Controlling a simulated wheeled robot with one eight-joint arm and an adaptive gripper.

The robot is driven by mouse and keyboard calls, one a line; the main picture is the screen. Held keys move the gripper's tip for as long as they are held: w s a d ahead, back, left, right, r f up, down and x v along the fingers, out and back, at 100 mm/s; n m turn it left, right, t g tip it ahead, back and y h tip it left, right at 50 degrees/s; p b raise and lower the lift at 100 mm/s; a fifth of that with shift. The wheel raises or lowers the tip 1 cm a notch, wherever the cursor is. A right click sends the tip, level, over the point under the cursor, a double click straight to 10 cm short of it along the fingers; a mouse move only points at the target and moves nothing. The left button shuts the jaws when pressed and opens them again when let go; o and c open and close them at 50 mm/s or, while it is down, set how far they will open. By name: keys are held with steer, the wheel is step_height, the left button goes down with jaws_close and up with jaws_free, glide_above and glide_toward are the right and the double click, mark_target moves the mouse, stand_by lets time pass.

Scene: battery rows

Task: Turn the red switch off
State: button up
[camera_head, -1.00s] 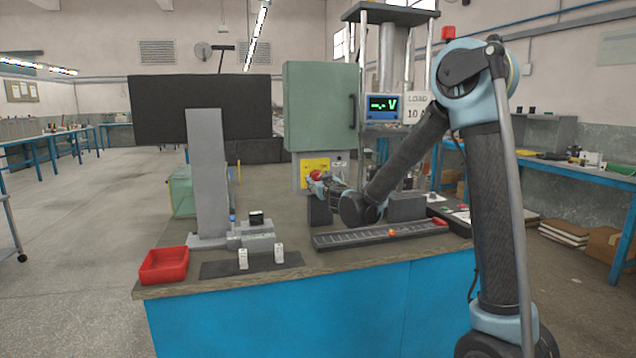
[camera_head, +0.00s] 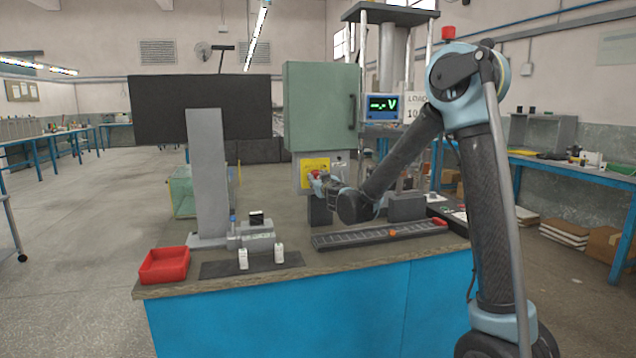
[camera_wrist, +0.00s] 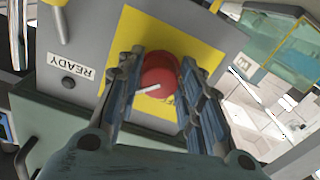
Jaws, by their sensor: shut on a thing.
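The red switch (camera_wrist: 158,76) is a round knob with a white pointer line, set on a yellow plate (camera_wrist: 195,38) in the wrist view. In the head view the red switch (camera_head: 315,174) is a small red spot beside the gripper, partly hidden. My gripper (camera_wrist: 160,82) has one finger on each side of the knob and is shut on it. In the wrist view the white line slants, running left and slightly down from the knob's middle. In the head view my gripper (camera_head: 318,184) is in front of the grey switch box under the green cabinet.
A green cabinet (camera_head: 320,105) stands above the switch box. A voltage display (camera_head: 382,106) is to its right. A dark grooved tray (camera_head: 360,239), a red bin (camera_head: 164,266) and a grey post (camera_head: 207,170) stand on the bench. A READY label (camera_wrist: 70,65) shows beside the yellow plate.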

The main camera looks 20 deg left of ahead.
steer(key=shift+n, duration=0.3)
steer(key=shift+s+d+r+n, duration=0.1)
steer(key=shift+n, duration=8.5)
steer(key=o, duration=1.1)
steer(key=shift+c, duration=0.2)
